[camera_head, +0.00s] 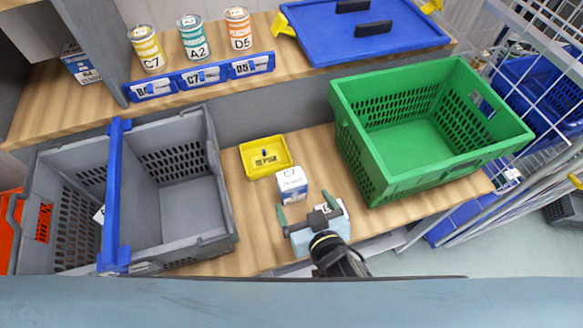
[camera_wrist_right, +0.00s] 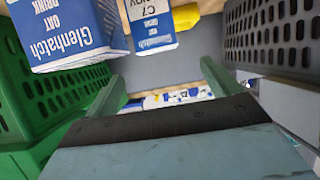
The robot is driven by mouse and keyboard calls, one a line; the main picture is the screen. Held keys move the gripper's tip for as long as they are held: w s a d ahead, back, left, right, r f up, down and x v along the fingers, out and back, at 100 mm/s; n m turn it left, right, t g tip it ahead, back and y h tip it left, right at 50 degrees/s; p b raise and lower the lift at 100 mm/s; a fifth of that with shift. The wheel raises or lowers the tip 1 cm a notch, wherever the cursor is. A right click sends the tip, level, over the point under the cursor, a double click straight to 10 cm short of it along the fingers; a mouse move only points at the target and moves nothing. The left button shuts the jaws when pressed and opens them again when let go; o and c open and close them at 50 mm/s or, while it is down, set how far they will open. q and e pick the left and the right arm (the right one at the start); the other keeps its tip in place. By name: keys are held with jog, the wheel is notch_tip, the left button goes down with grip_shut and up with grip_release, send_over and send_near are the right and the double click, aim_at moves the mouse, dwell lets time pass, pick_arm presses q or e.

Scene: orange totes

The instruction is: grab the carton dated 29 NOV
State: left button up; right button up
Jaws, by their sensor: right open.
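A small white and blue carton marked C7 (camera_head: 292,184) stands on the wooden bench between the grey and green crates. It also shows at the top of the right wrist view (camera_wrist_right: 152,22). A carton lettered "Glenhatch oat drink" (camera_wrist_right: 75,32) shows large in the right wrist view. I cannot read a date on any carton. My right gripper (camera_head: 304,205) is open, its fingers near the front of the C7 carton, with nothing seen between them. My left gripper is out of view.
A grey crate (camera_head: 222,205) with a blue bar stands left, an empty green crate (camera_head: 372,165) right. A yellow tray (camera_head: 282,165) lies behind the C7 carton. The back shelf holds several cans, blue label holders, a blue lid (camera_head: 330,40) and a blue-white carton (camera_head: 80,65).

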aim_at(289, 174)
jog(key=x, duration=0.6)
jog(key=shift+w+a+f+b, duration=0.15)
jog(key=shift+w+f+b, duration=0.1)
jog(key=shift+b, duration=0.15)
jog(key=x, duration=0.2)
jog(key=b+x, duration=0.1)
jog(key=x, duration=0.2)
jog(key=shift+w, duration=0.25)
jog(key=shift+w+f, duration=0.15)
jog(key=shift+c, duration=0.4)
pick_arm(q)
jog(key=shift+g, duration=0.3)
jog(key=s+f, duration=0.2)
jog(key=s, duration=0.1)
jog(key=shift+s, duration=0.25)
pick_arm(e)
jog(key=c, duration=1.2)
